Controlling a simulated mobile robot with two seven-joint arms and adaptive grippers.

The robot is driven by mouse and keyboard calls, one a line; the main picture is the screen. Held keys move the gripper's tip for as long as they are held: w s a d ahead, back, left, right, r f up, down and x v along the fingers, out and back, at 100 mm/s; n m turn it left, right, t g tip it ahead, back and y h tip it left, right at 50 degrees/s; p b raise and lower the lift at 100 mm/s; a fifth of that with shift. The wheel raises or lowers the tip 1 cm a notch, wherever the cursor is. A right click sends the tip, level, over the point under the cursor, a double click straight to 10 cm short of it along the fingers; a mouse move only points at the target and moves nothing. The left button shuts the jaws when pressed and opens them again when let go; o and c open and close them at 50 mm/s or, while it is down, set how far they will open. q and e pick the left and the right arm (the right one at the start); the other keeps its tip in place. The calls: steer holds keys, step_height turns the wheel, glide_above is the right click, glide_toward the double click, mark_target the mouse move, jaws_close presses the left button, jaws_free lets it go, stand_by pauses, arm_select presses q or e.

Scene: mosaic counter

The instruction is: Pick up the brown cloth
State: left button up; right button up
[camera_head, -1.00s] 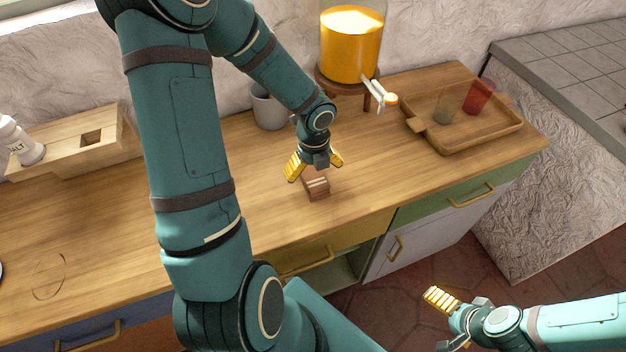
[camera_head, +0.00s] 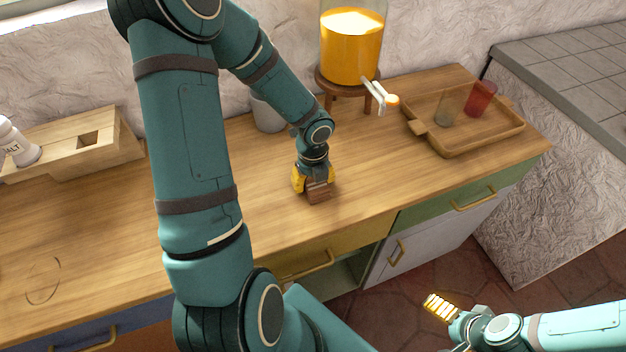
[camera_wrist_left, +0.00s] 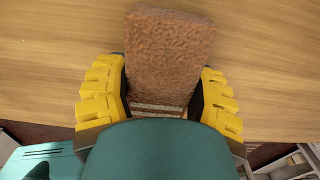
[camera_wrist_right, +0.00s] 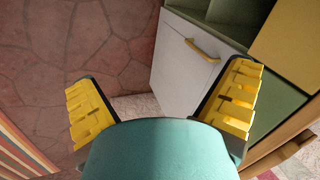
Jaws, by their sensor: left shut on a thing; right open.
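The brown cloth (camera_head: 318,192) is a small folded block with pale stripes on its side, on the wooden counter near its front edge. In the left wrist view the cloth (camera_wrist_left: 168,55) shows a rough brown top between the fingers. My left gripper (camera_head: 314,182) points down over the cloth, with its yellow fingers shut on its two sides. The fingers also show in the left wrist view (camera_wrist_left: 165,100). My right gripper (camera_wrist_right: 162,105) is open and empty, low in front of the cabinets; one of its fingers shows at the lower right of the head view.
An orange drink dispenser (camera_head: 350,50) on a wooden stand and a grey mug (camera_head: 267,115) stand behind my left gripper. A wooden tray (camera_head: 470,148) with two cups is at the right. A wooden box (camera_head: 110,152) with a salt shaker (camera_head: 18,148) is at the left.

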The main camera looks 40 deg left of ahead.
arm_select(q)
step_height(320, 180, up, 10)
steer(key=p, duration=0.4)
steer(key=o, duration=0.4)
steer(key=shift+c, duration=1.3)
